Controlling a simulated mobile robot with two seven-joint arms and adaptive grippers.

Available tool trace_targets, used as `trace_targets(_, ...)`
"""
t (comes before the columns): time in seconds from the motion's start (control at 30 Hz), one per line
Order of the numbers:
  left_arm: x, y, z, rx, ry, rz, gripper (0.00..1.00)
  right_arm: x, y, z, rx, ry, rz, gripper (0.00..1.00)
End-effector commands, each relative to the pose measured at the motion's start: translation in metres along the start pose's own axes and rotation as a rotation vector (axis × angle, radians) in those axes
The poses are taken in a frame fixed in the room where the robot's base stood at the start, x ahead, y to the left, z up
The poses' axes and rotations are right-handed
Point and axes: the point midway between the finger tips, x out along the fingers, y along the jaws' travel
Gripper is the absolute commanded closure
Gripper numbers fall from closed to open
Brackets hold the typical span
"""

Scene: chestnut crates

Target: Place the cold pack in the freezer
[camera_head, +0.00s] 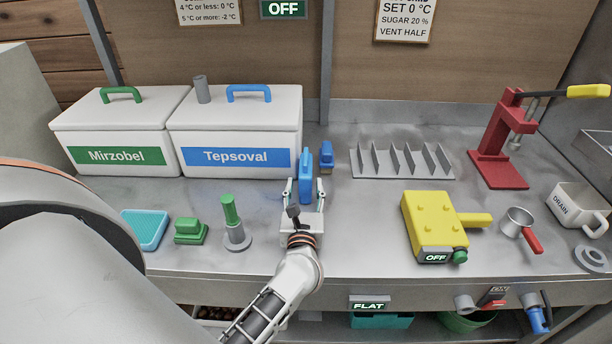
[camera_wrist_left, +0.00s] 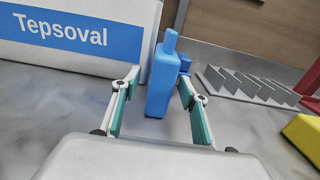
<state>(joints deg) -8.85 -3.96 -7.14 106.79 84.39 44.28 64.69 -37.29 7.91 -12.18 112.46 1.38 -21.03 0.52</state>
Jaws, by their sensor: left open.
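A blue upright slab with a narrower top, likely the cold pack (camera_head: 305,170), stands on the grey counter near the Tepsoval box. My left gripper (camera_head: 305,188) is open, its fingers on either side of the slab. In the left wrist view the slab (camera_wrist_left: 162,82) stands between and a little beyond the open fingers (camera_wrist_left: 159,88); no grip shows. No container is labelled freezer. Two white lidded boxes stand at the back left: Mirzobel (camera_head: 75,133) with a green handle and Tepsoval (camera_head: 190,145) with a blue handle. Both lids are shut. My right gripper is not in view.
A small blue block (camera_head: 327,156) stands just behind the slab. A grey finned rack (camera_head: 400,175) and a yellow device (camera_head: 430,222) are to the right. A green-handled stamp (camera_head: 233,230), green block (camera_head: 190,232) and teal tray (camera_head: 146,230) are to the left.

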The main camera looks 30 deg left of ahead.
Motion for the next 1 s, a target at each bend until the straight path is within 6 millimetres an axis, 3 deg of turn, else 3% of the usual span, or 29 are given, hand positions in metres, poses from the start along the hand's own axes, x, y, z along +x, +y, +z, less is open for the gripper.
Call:
trace_targets(0.3, 0.042, -0.003, 0.002, 0.000, -0.001, -0.001, 0.56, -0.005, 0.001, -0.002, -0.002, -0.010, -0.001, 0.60)
trace_targets(0.63, 0.049, -0.002, 0.000, -0.001, 0.000, -0.001, 0.56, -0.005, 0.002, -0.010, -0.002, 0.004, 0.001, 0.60)
trace_targets(0.8, 0.048, -0.002, 0.000, -0.001, 0.000, -0.001, 1.00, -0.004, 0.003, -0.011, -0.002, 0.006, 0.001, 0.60)
trace_targets(1.0, 0.049, -0.003, 0.002, -0.001, -0.003, -0.002, 1.00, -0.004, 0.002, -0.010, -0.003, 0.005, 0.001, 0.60)
